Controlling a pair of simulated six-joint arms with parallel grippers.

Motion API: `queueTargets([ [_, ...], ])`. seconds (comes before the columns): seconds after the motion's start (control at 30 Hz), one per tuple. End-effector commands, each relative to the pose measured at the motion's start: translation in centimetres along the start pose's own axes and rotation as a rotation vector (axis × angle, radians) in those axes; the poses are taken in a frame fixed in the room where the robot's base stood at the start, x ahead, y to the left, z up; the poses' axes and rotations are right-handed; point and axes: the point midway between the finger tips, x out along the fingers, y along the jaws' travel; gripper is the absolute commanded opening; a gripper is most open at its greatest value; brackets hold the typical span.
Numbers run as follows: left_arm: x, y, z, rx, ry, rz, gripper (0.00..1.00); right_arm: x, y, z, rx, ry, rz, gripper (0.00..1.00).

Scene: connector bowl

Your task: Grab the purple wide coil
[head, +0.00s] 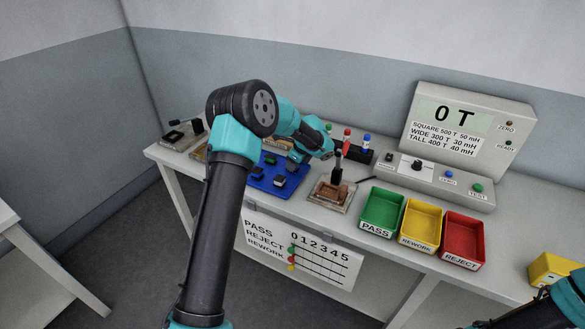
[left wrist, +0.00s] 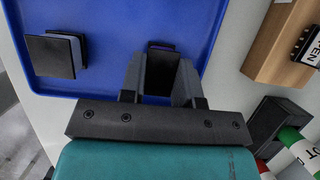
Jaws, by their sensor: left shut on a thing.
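My left gripper (left wrist: 160,85) reaches down over the blue tray, with its fingers shut on a dark block that shows a thin purple strip, the purple wide coil (left wrist: 160,45). The fingers hide most of the coil. In the head view the left gripper (head: 297,157) is at the back right part of the blue tray (head: 258,184), partly hidden by my own wrist. I cannot tell whether the coil still touches the tray. Part of my right arm shows at the lower right corner; its fingertips are not visible.
Another dark part (left wrist: 50,55) lies on the tray, left of the gripper. A test fixture (head: 333,193) stands right of the tray. Green (head: 382,228), yellow (head: 419,240) and red (head: 462,256) bins line the front edge. A rack with red and blue-capped items (head: 352,153) stands behind.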

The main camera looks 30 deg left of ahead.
Motion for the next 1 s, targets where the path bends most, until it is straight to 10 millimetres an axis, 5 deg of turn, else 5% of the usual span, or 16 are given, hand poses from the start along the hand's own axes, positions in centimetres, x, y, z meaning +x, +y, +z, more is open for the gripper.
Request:
queueTargets([
  [0.1,0.0,0.0,0.0,0.000,0.000,0.000,0.06,0.0,0.0,0.0,0.000,0.000,0.000,0.43],
  [0.47,-0.4,0.0,0.2,0.000,0.000,-0.001,0.06,0.0,0.0,0.0,0.000,0.000,0.000,0.43],
  [0.8,-3.5,0.0,1.4,-0.001,0.000,-0.002,0.06,0.0,0.0,0.0,0.000,0.000,0.000,0.43],
  [1.0,-4.0,2.1,0.4,0.002,0.000,0.000,0.06,0.0,0.0,0.0,0.000,0.000,0.000,0.43],
])
